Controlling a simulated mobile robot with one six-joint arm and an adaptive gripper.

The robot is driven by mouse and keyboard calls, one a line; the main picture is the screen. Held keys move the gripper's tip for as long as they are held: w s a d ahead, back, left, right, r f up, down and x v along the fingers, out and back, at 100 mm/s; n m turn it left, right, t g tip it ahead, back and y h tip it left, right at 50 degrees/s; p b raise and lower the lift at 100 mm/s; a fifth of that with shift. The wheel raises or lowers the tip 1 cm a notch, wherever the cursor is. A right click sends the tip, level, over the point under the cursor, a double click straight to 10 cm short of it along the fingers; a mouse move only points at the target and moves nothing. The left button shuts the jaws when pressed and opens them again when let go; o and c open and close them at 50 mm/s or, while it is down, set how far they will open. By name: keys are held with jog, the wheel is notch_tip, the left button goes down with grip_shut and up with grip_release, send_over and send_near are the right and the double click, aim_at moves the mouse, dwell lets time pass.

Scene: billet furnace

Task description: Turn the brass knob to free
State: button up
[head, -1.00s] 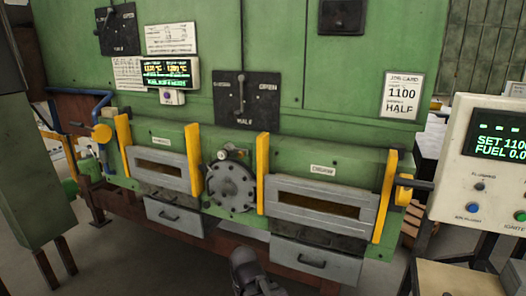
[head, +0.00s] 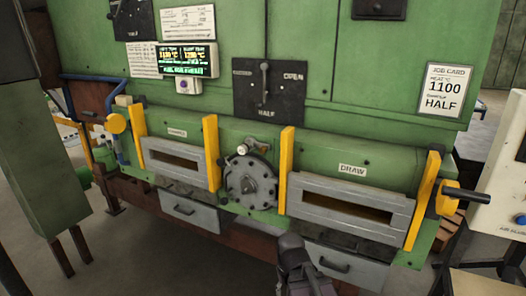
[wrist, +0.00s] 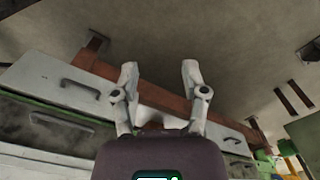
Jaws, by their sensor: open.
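A small round pale knob (head: 242,150), possibly the brass one, sits at the top of a grey round bolted plate (head: 251,182) on the green furnace front, in the head view. It is too small to read its setting. My gripper (wrist: 158,74) is open and empty in the wrist view, its two pale fingers apart. In the head view my dark arm end shows at the bottom, below and to the right of the round plate and apart from the knob. The knob is not recognisable in the wrist view.
Yellow upright bars (head: 287,168) flank the round plate. The slotted draw door (head: 350,205) is to its right, with a grey drawer (head: 343,262) below. A lever panel (head: 269,92) is above. A control console (head: 508,185) stands at the right. The wrist view shows a reddish beam (wrist: 225,127).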

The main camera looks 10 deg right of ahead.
jog(key=shift+o, duration=1.3)
jog(key=shift+w+d+r, duration=0.1)
jog(key=shift+w, duration=0.2)
jog(key=w+d+r+m+t+h+p, duration=0.1)
jog(key=w+r+m+t+h+p, duration=0.2)
jog(key=w+r, duration=0.45)
jog(key=w+d+r+m+t+h+p, duration=0.25)
jog(key=w+r+h, duration=0.2)
jog(key=w, duration=0.65)
jog(key=w+a+r+t+h+p, duration=0.2)
jog(key=w+a+r+t, duration=0.7)
jog(key=w+a+r, duration=0.3)
notch_tip(320, 180, up, 2)
jog(key=shift+w+r, duration=0.1)
jog(key=shift+w, duration=0.85)
jog(key=shift+t+h, duration=0.25)
jog(key=shift+w+d, duration=0.15)
